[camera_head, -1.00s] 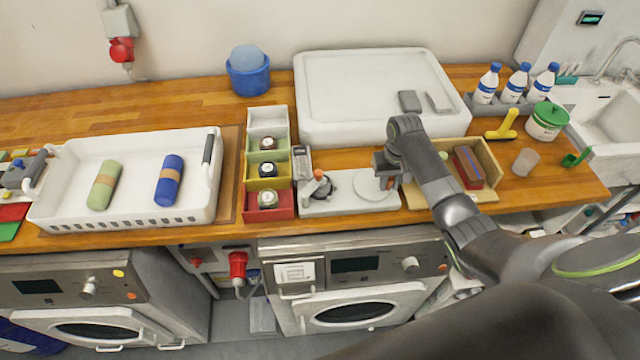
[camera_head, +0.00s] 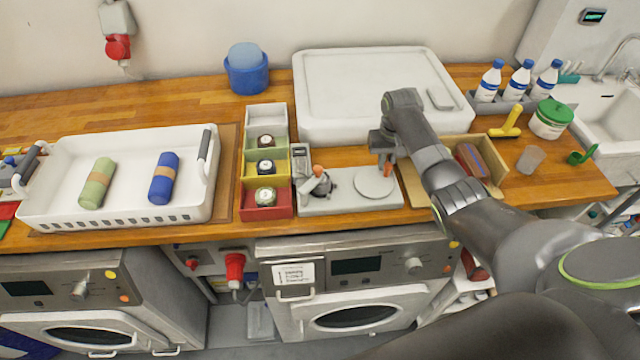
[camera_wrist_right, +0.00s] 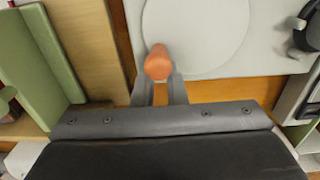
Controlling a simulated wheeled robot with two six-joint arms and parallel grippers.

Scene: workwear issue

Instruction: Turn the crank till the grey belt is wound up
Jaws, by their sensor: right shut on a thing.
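The winder has a pale grey base (camera_head: 338,204) on the front of the wooden counter, with a round light disc (camera_head: 374,183) on its right part. An orange crank knob (camera_wrist_right: 158,63) stands at the disc's edge; it also shows in the head view (camera_head: 388,170). My right gripper (camera_wrist_right: 161,82) is shut on this knob, one finger on each side. In the head view my right gripper (camera_head: 385,160) is over the disc's back edge. A dark spool (camera_head: 322,185) with another orange knob (camera_head: 318,170) sits on the base's left; I cannot tell how much grey belt is on it. My left gripper is out of view.
Coloured bins (camera_head: 267,212) stand close left of the winder. A wooden box (camera_head: 489,160) with brushes is close right, under my arm. A big white lidded case (camera_head: 330,95) is behind. A white basket (camera_head: 128,208) with two rolls is at left.

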